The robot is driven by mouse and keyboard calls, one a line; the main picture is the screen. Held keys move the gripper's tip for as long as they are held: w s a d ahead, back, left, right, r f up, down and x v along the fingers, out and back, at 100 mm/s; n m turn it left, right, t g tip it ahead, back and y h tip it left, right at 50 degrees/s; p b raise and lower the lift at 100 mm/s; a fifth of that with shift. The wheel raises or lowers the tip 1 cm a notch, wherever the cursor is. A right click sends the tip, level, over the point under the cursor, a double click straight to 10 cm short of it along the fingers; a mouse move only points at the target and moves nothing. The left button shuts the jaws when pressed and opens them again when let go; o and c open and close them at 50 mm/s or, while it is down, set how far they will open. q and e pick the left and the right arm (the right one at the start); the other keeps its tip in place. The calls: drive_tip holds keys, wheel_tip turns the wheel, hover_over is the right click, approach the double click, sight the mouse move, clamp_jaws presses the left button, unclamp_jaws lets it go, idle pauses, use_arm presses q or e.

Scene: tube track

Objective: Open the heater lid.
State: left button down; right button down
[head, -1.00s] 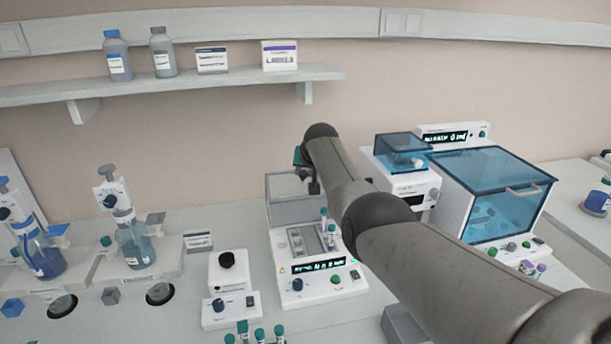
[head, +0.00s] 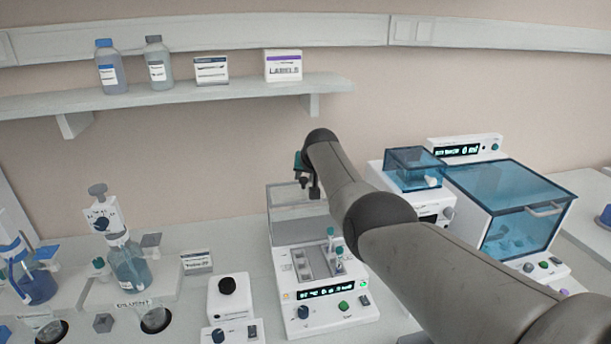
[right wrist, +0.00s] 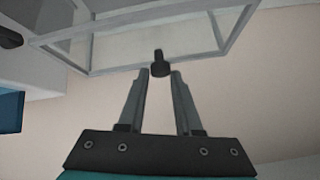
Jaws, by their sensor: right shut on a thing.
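The heater (head: 323,313) is a white unit with a lit display, a blue knob and a green button, right of centre in the head view. Its clear, grey-framed lid (head: 283,226) stands raised at the back. The sample block (head: 301,263) is uncovered, with teal-capped tubes (head: 338,256) at its right. My right gripper (head: 312,194) is at the lid's top edge, partly hidden by my arm. In the right wrist view its fingers (right wrist: 158,74) are shut on the lid's small black knob (right wrist: 160,61). My left gripper is not in view.
A blue-lidded box (head: 525,215) and a smaller blue-topped device (head: 414,170) stand right, behind my arm. A small white unit with a black knob (head: 228,286) stands left of the heater. A shelf (head: 200,97) with bottles and boxes runs above.

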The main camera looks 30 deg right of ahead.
drive_tip(key=shift+w+r, duration=0.2)
drive_tip(key=shift+r, duration=0.25)
drive_tip(key=c, duration=0.9)
unclamp_jaws()
drive_tip(key=shift+a, duration=0.1)
drive_tip(key=shift+c, duration=0.2)
drive_tip(key=shift+o, duration=1.4)
drive_tip(key=shift+s+f, duration=0.1)
drive_tip(key=shift+f, duration=0.05)
drive_tip(key=shift+o, duration=0.2)
drive_tip(key=shift+f, duration=0.1)
drive_tip(key=shift+s, duration=0.1)
drive_tip(key=shift+p+v, duration=1.15)
drive_tip(key=shift+v, duration=1.4)
drive_tip(key=v, duration=1)
